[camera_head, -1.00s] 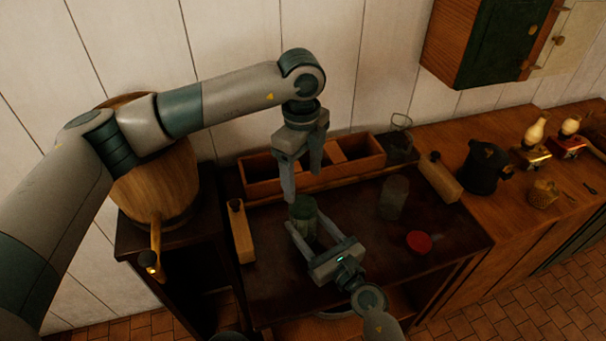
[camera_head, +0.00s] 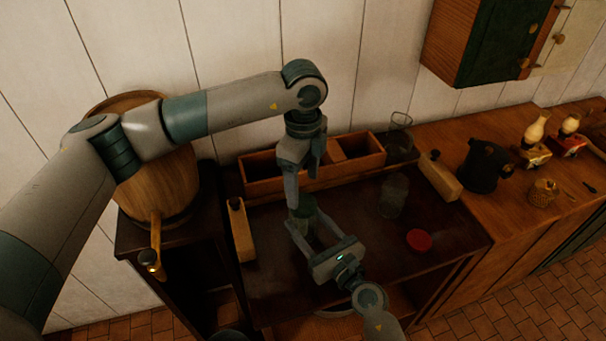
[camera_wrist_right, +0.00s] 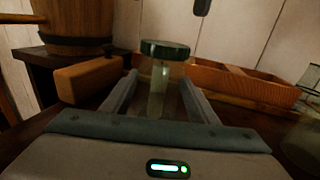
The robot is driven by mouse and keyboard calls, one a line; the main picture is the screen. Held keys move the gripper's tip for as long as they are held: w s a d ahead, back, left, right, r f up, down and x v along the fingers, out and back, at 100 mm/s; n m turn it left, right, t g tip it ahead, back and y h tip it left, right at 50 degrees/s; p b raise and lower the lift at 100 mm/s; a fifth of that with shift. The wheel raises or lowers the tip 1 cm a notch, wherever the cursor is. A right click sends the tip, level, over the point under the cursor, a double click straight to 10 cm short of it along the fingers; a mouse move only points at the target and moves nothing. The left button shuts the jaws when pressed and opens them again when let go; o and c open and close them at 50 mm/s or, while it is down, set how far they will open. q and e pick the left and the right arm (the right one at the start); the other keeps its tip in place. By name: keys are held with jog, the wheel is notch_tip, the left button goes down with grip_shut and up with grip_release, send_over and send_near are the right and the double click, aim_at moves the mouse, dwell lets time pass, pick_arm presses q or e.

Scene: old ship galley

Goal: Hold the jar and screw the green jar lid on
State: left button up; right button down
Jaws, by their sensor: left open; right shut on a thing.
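The glass jar (camera_wrist_right: 160,90) stands upright on the dark worktop, with the green lid (camera_wrist_right: 165,49) resting level on its mouth. In the head view the green lid (camera_head: 306,205) is partly hidden by my left gripper; I cannot tell how tightly it sits. My right gripper (camera_head: 306,231) is shut on the jar, one finger on each side below the lid. My left gripper (camera_head: 296,200) points down just above the lid, open, its fingers nearly in line in this view.
A second clear jar (camera_head: 393,196) and a red lid (camera_head: 419,240) are on the worktop to the right. A wooden divided box (camera_head: 262,177) lies behind. Wooden blocks (camera_head: 241,232) stand at both sides. A black kettle (camera_head: 483,167) is farther right.

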aim_at(303, 203)
pick_arm(q)
jog(key=shift+f, duration=2.85)
jog(key=c, duration=1.1)
